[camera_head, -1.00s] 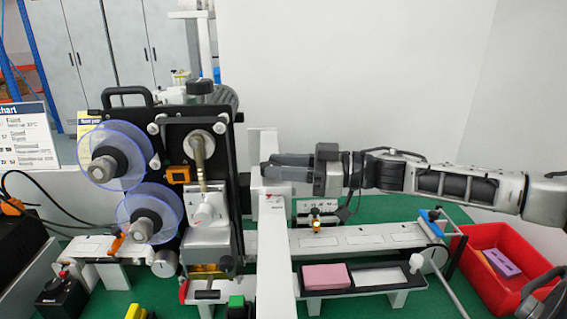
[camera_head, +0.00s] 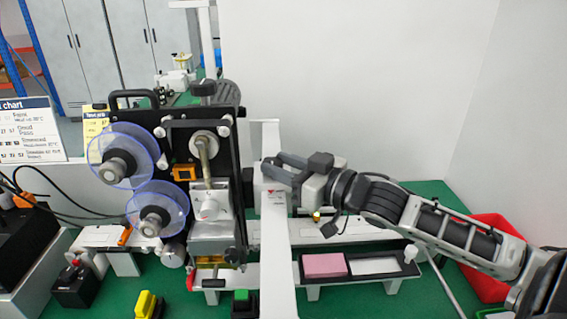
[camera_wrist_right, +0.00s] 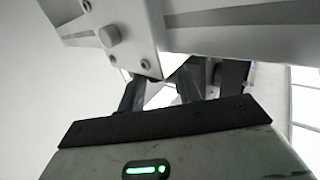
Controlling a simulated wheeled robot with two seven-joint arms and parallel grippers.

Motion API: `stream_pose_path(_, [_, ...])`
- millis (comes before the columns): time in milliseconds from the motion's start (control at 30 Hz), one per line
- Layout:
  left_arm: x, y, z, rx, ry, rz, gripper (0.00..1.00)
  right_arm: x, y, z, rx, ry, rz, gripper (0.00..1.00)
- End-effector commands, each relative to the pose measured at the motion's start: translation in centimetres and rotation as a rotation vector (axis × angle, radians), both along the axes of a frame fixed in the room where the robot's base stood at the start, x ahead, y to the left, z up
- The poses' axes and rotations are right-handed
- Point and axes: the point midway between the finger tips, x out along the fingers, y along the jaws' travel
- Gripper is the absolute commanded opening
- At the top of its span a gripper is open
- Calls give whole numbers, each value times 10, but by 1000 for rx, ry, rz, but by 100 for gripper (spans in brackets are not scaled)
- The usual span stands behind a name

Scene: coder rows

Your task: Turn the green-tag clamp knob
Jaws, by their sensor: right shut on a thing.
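My right gripper (camera_head: 275,168) is at the upper part of the white post, right of the black labelling machine (camera_head: 205,130). In the right wrist view its two dark fingers (camera_wrist_right: 160,92) stand apart and reach behind the white bracket. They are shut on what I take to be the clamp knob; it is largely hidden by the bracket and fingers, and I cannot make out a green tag. A grey round knob (camera_wrist_right: 110,35) sits on the bracket just beyond the fingers. My left gripper is not in view.
The white post (camera_head: 274,225) stands close beside my gripper. A black-rimmed tray (camera_head: 350,275) with a pink block (camera_head: 324,265) lies below. A red bin (camera_head: 490,230) is partly behind my right arm. Clear blue reels (camera_head: 157,208) are on the machine.

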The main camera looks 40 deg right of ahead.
Motion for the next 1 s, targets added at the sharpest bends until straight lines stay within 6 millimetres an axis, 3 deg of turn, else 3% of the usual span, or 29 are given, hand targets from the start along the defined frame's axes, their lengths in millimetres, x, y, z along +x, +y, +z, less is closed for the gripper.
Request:
stream_pose_path(467, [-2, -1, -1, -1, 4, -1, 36, 0, 0, 0, -1, -1, -15, 12])
stream_pose_path(500, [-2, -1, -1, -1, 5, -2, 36, 0, 0, 0, -1, -1, -15, 43])
stream_pose_path(567, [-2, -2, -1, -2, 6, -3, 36, 0, 0, 0, -1, -1, -15, 56])
stream_pose_path(1000, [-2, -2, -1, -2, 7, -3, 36, -1, 2, 0, -1, 1, -2, 56])
